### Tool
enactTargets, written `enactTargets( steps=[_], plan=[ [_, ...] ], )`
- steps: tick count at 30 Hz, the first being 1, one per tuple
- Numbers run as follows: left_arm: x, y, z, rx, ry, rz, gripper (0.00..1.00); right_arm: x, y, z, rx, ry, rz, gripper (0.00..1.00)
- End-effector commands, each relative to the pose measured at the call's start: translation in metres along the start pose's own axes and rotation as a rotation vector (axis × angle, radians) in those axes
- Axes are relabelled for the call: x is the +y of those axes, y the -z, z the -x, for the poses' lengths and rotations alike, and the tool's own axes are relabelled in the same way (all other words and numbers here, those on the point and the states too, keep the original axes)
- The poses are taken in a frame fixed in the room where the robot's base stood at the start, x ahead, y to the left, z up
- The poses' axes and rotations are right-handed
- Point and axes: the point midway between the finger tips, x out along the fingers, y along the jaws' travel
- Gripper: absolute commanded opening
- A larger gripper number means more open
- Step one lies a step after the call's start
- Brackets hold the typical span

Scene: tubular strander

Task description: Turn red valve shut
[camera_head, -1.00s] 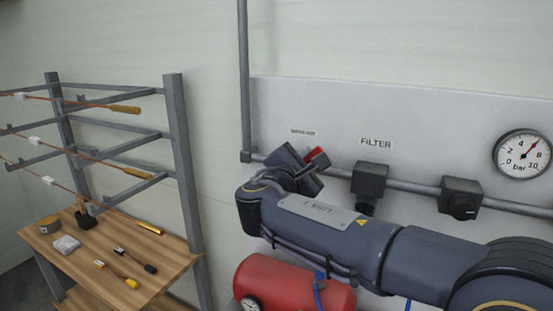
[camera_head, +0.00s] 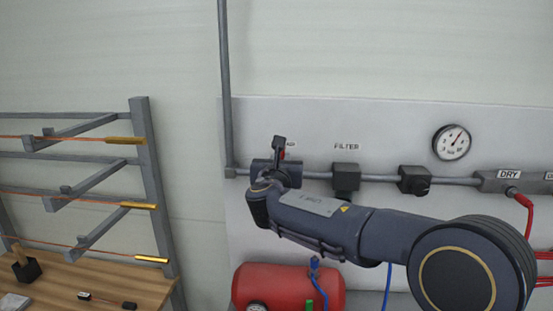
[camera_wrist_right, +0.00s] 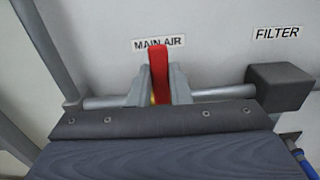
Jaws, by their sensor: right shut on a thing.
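The red valve handle (camera_wrist_right: 159,70) stands upright in the right wrist view, across the line of the grey pipe and just below the MAIN AIR label (camera_wrist_right: 159,43). My right gripper (camera_wrist_right: 158,90) is shut on it, with one grey finger on each side. In the head view the right gripper (camera_head: 279,158) is at the wall pipe, left of the FILTER label. Only a sliver of the red handle (camera_head: 283,154) shows there. The gripper hides most of the valve body. My left gripper is in neither view.
A dark filter block (camera_head: 346,177) sits on the pipe right of the gripper, with a second block (camera_head: 414,180) beyond it. A pressure gauge (camera_head: 452,142) is on the panel above. A red tank (camera_head: 275,287) is below my arm. A rack (camera_head: 150,180) stands left.

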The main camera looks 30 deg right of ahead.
Motion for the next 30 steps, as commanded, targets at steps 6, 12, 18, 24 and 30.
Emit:
enactTargets(
  steps=[6,12,18,24,30],
  plan=[
    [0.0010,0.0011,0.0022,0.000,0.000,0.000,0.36,0.0016,0.0006,-0.0007,0.001,-0.002,0.037,0.00],
    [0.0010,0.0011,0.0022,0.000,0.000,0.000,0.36,0.0018,0.0008,-0.0009,0.001,-0.002,0.044,0.00],
    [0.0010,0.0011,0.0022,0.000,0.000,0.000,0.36,0.0018,0.0009,-0.0009,0.001,-0.002,0.044,0.00],
    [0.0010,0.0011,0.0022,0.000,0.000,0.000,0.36,0.0016,0.0006,-0.0009,0.000,-0.001,0.042,0.39],
    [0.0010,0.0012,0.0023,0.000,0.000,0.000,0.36,0.0011,0.0003,-0.0010,0.000,0.000,0.040,0.39]
  ],
)
